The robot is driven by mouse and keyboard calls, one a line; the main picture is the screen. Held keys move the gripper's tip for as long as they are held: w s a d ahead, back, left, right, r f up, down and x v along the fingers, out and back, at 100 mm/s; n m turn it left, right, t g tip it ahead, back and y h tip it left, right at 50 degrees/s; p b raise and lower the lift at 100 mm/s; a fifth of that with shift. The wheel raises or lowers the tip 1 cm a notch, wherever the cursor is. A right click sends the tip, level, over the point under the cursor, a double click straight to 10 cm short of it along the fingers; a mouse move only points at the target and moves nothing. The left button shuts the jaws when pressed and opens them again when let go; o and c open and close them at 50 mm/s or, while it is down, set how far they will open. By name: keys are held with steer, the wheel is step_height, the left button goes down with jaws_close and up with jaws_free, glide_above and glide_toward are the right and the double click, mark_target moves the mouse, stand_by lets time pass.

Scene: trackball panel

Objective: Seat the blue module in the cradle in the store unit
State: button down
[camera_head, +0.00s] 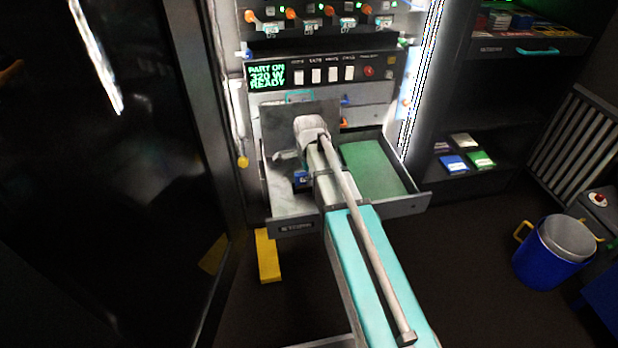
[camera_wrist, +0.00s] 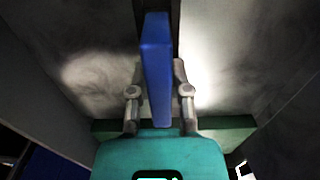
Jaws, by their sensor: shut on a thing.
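The blue module (camera_wrist: 156,45) is a long blue block in the wrist view, held lengthwise between the two grey fingers of my gripper (camera_wrist: 159,85). My gripper is shut on it, with its teal body at the bottom of that view. In the head view my arm reaches into the open drawer of the store unit, and a small blue patch (camera_head: 300,177), likely the module, shows beside my wrist. I cannot make out the cradle; my arm and wrist cover part of the drawer. A dark strip (camera_wrist: 172,8) lies behind the module's far end; I cannot tell if they touch.
The open drawer (camera_head: 405,206) has grey walls and a green floor area (camera_head: 372,168) at right. Above it is a panel with a green display (camera_head: 267,76) and white switches. A yellow block (camera_head: 267,256) lies below. A blue bucket (camera_head: 548,255) stands at right.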

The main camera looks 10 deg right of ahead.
steer(key=shift+f+b, duration=0.55)
stand_by(0.8)
steer(key=shift+c, duration=2.4)
jaws_free()
steer(key=shift+r, duration=0.2)
step_height(320, 180, up, 8)
steer(key=p, duration=0.8)
